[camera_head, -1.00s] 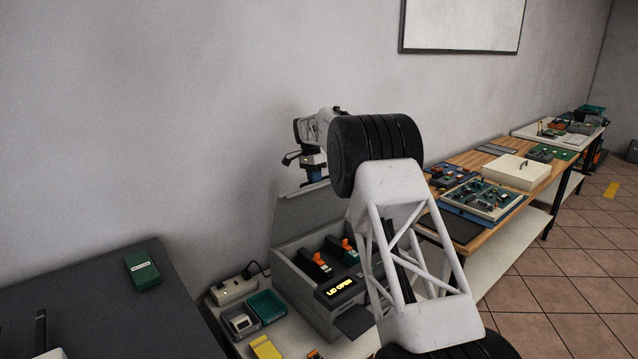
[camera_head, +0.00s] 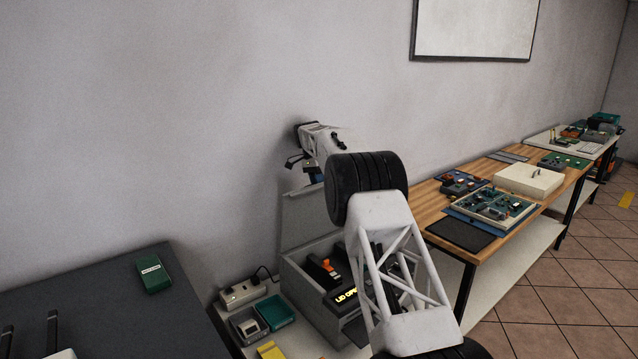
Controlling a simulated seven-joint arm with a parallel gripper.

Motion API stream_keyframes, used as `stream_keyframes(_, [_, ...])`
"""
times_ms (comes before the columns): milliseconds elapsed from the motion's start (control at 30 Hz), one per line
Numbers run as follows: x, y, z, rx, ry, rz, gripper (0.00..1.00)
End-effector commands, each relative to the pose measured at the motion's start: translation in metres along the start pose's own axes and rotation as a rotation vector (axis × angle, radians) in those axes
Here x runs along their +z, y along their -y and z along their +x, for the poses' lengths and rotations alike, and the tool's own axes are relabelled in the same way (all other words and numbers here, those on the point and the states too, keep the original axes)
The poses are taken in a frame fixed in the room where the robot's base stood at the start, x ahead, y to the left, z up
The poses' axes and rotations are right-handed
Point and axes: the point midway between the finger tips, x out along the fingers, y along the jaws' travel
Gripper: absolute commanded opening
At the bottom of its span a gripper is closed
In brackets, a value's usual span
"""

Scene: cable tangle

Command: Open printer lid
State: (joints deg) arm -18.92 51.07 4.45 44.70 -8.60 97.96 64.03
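The grey printer (camera_head: 302,273) stands on a low white table against the wall. Its lid (camera_head: 308,217) is raised and leans back toward the wall. The printer's small display (camera_head: 349,295) glows yellow with "LID OPEN", partly cut off by my arm. Inside, a black part with an orange tab (camera_head: 328,267) shows. My gripper (camera_head: 292,162) is small in the picture, just above the raised lid's top edge. I cannot tell whether it touches the lid or whether its fingers are open. My arm hides the printer's right side.
Left of the printer are a power strip (camera_head: 240,293), a teal tray (camera_head: 275,312) and a grey tray (camera_head: 248,326). A dark table (camera_head: 100,315) with a green box (camera_head: 153,274) is at front left. A wooden workbench (camera_head: 429,203) with electronics extends right.

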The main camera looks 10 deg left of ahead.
Motion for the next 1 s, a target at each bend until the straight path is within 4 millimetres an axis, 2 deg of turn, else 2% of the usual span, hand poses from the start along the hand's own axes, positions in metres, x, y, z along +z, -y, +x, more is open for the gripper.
stream_keyframes(33, [0.002, 0.004, 0.004, -0.003, -0.001, -0.003, 0.00])
stream_keyframes(300, [0.002, 0.004, 0.002, -0.006, -0.003, -0.003, 0.00])
stream_keyframes(333, [0.002, 0.004, 0.001, -0.007, -0.003, -0.002, 0.24])
stream_keyframes(433, [0.002, 0.004, 0.001, -0.006, -0.003, -0.002, 0.38])
stream_keyframes(767, [0.001, 0.001, -0.002, -0.006, -0.003, -0.001, 0.38])
stream_keyframes(1000, [0.001, -0.003, -0.014, -0.008, -0.004, 0.000, 0.38])
